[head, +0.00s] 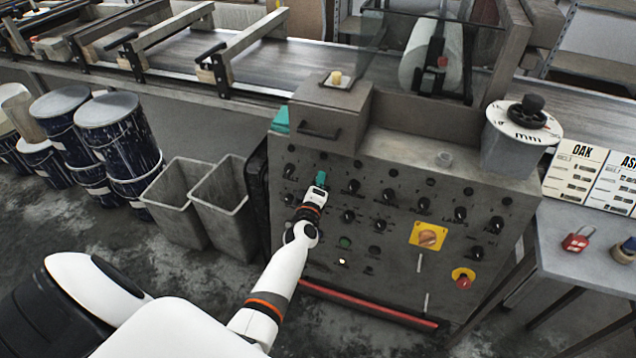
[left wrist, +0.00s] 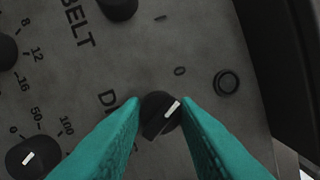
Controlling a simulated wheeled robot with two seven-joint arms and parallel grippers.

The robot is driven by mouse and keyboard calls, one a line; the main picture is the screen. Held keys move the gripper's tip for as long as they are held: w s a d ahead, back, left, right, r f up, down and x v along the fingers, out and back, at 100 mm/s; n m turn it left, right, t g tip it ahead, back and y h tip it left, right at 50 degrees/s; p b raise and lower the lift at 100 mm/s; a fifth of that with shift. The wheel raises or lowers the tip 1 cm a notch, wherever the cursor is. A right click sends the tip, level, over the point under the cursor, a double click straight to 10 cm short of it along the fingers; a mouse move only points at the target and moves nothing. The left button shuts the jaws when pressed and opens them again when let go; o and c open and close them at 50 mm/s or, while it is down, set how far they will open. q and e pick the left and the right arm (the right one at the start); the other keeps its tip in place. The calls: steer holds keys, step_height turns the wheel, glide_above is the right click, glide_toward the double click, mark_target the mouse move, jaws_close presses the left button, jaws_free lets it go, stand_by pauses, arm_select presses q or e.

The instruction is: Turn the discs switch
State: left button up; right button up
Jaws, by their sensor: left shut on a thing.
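The discs switch (left wrist: 158,126) is a round black knob with a white pointer mark, on the grey control panel (head: 390,265). In the left wrist view it sits between the two teal fingertips of my left gripper (left wrist: 163,104), which is shut on it. Its label beside it is partly hidden by a finger; only "DI" reads. The white mark points to the upper right, and a "0" is printed above the knob. In the head view my left gripper (head: 320,180) reaches the upper left of the panel and covers the switch. My right gripper is not in view.
Several other black knobs surround the switch, including one by the "BELT" label (left wrist: 77,23). A yellow-backed rotary switch (head: 428,236) and a red stop button (head: 463,279) are lower right. Grey bins (head: 225,205) stand left of the panel; a side table (head: 590,255) stands right.

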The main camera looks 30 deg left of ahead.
arm_select(q)
steer(key=o, duration=1)
steer(key=shift+c, duration=0.2)
steer(key=v, duration=1.2)
